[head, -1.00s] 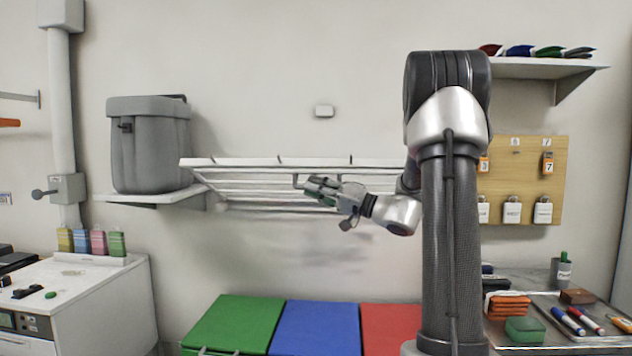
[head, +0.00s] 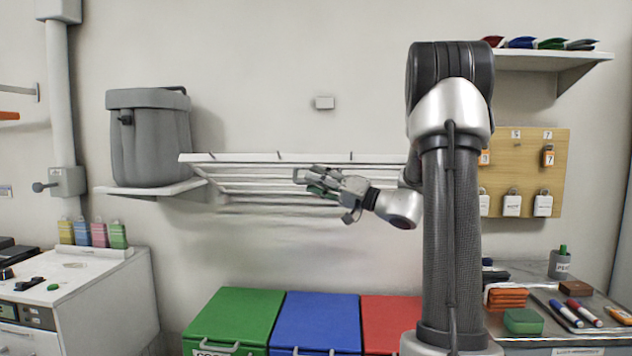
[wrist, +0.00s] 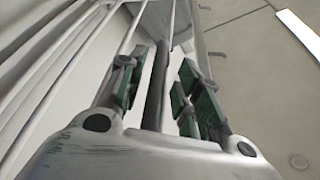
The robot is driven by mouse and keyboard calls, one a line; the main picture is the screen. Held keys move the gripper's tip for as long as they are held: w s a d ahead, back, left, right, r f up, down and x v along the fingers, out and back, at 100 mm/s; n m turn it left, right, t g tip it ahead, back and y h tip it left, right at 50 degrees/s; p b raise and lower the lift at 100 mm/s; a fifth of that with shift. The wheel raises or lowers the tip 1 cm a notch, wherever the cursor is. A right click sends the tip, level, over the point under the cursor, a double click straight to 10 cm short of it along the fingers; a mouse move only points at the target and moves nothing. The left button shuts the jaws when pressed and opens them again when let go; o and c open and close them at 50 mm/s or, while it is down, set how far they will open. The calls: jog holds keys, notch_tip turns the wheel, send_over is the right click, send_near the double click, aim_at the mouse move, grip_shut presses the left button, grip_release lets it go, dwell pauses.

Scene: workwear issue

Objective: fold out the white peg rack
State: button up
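The white peg rack (head: 225,158) is on the back wall in the head view, a long top rail with several thin bars below it. A small grey handle (head: 298,175) shows on it, just left of my gripper. My gripper (head: 312,182) is in front of the rack's middle, its fingers pointing left. In the wrist view my gripper (wrist: 160,85) has its green-padded fingers apart. A dark bar lies between them, with gaps showing on both sides. White rack bars (wrist: 60,75) run alongside on the left. Contact with the handle cannot be made out.
A grey lidded bin (head: 150,140) stands on a wall shelf (head: 140,190) at the rack's left end. Green (head: 235,318), blue (head: 318,320) and red (head: 388,315) lidded boxes stand below. A key board (head: 530,180) hangs at right. The space between rack and boxes is clear.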

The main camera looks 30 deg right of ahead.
jog(key=v, duration=0.7)
jog(key=shift+s+d, duration=0.15)
jog(key=shift+d, duration=0.05)
jog(key=v, duration=0.9)
jog(key=shift+w+f, duration=0.25)
jog(key=shift+d, duration=0.1)
dwell(0.4)
